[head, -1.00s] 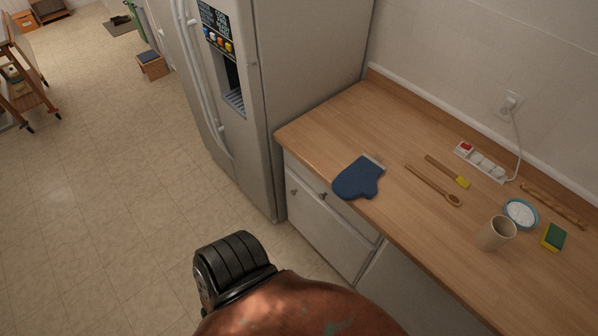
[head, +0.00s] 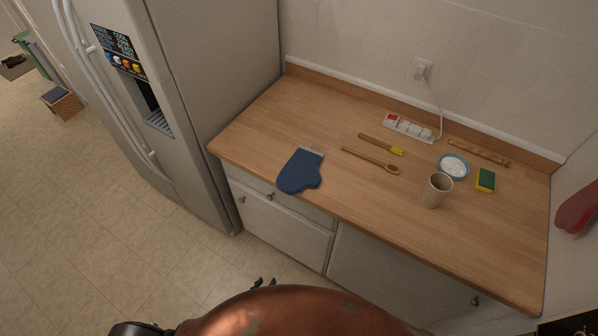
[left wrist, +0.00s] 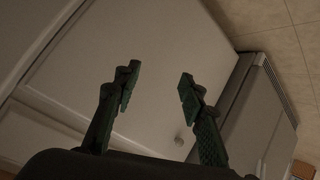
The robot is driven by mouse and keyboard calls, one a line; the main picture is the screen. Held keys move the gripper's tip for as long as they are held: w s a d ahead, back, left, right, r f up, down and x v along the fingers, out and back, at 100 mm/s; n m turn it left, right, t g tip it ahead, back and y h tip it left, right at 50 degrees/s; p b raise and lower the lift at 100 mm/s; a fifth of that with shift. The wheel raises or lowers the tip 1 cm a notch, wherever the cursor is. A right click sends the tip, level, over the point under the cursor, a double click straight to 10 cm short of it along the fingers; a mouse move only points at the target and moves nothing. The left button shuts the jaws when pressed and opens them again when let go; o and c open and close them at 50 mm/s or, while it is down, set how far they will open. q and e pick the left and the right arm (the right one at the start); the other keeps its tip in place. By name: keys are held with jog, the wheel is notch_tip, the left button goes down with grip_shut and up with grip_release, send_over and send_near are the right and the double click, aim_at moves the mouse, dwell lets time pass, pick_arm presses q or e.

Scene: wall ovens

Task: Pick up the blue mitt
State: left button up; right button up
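The blue mitt (head: 299,172) lies flat on the wooden counter (head: 262,128), near its front edge and left end, with its lighter cuff toward the back. My left gripper (head: 264,283) shows only as small dark fingertips in the head view, below and in front of the counter, apart from the mitt. In the left wrist view the left gripper (left wrist: 158,90) has its two fingers spread with nothing between them, facing white cabinet fronts. The mitt is not in the left wrist view. My right gripper is not in view.
Right of the mitt lie a wooden spoon (head: 371,160), a yellow-tipped brush (head: 383,145), a power strip (head: 408,128), a cup (head: 437,190), a blue bowl (head: 453,166) and a sponge (head: 486,180). The fridge (head: 200,90) stands left. The counter's left end is clear.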

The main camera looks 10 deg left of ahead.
pick_arm(q)
jog(key=w+d+r+n+t+y, duration=0.1)
jog(key=w+d+r+n+t, duration=0.15)
jog(key=w+r, duration=0.5)
jog(key=w+d+r+n+t, duration=0.2)
jog(key=w+r+n+t, duration=0.15)
jog(key=r, duration=0.65)
jog(key=n+y, duration=0.7)
jog(key=n, duration=0.6)
send_near(288, 195)
jog(key=w, duration=0.1)
jog(key=x, duration=0.7)
jog(key=shift+w+a+r+b, duration=0.15)
jog(key=shift+w+a+b, duration=0.1)
jog(key=shift+b, duration=0.15)
jog(key=shift+c, duration=0.6)
grip_shut()
